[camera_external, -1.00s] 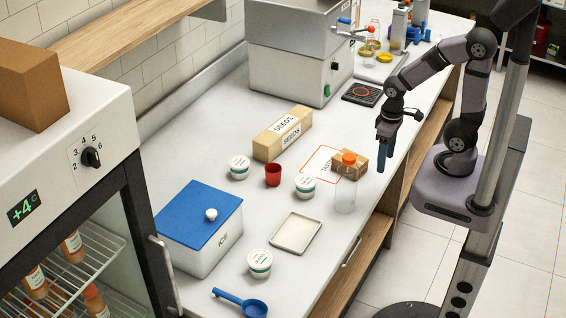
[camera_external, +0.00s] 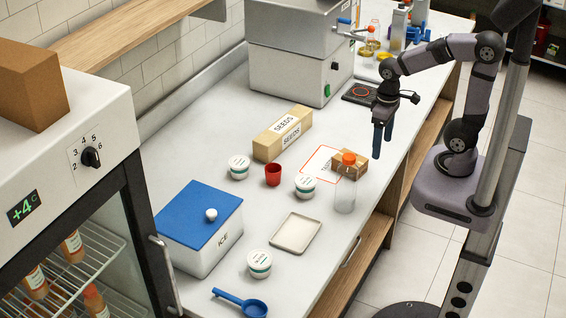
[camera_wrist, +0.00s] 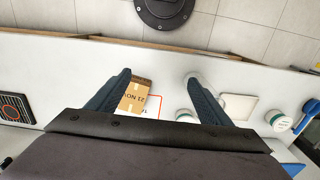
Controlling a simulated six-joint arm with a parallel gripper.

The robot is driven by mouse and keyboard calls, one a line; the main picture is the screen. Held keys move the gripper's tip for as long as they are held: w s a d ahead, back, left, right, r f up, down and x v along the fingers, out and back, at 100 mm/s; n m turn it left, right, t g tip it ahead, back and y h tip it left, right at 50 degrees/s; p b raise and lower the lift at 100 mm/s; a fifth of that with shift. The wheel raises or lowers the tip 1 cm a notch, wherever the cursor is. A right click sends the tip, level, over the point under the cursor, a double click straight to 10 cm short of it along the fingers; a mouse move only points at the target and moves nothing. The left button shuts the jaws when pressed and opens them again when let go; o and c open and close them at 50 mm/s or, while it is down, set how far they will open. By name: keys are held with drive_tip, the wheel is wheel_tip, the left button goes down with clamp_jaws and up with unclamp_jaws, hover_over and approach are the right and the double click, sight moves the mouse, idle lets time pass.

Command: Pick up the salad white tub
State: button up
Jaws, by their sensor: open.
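Three white tubs with green-marked labels stand on the counter: the back-left tub (camera_external: 239,167), the middle tub (camera_external: 305,186) and the front tub (camera_external: 260,263). The print is too small to tell which is salad. The wrist view shows one tub (camera_wrist: 186,116) beside the right finger and another tub (camera_wrist: 278,120) farther right. My gripper (camera_external: 383,142) is open and empty, pointing down above the counter's front edge, beyond the small cardboard box and apart from all tubs. Its two fingers also show in the wrist view (camera_wrist: 158,78).
A small cardboard box (camera_external: 350,164) and a clear container (camera_external: 345,197) stand near the counter edge. A red cup (camera_external: 273,175) stands between two tubs. A tray (camera_external: 297,233), seeds box (camera_external: 283,134), ice box (camera_external: 200,228) and blue scoop (camera_external: 242,303) are around them.

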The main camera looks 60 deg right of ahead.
drive_tip(key=w+a+r, duration=0.2)
drive_tip(key=w+a, duration=0.2)
drive_tip(key=w, duration=0.7)
drive_tip(key=m+g+b, duration=0.1)
drive_tip(key=m+b, duration=0.1)
approach(306, 180)
wheel_tip(306, 180, down, 3)
drive_tip(key=shift+w+d, duration=0.1)
drive_tip(key=shift+d, duration=0.05)
drive_tip(key=shift+s+a+f+p, duration=0.15)
drive_tip(key=shift+f+p, duration=0.35)
drive_tip(key=shift+f, duration=0.8)
drive_tip(key=shift+s+f+p, duration=0.25)
drive_tip(key=shift+f+p, duration=0.25)
drive_tip(key=shift+f, duration=0.75)
drive_tip(key=shift+s+a+f+p, duration=0.15)
drive_tip(key=shift+f+p, duration=0.35)
drive_tip(key=shift+f, duration=0.8)
drive_tip(key=shift+c, duration=0.6)
drive_tip(key=c, duration=0.9)
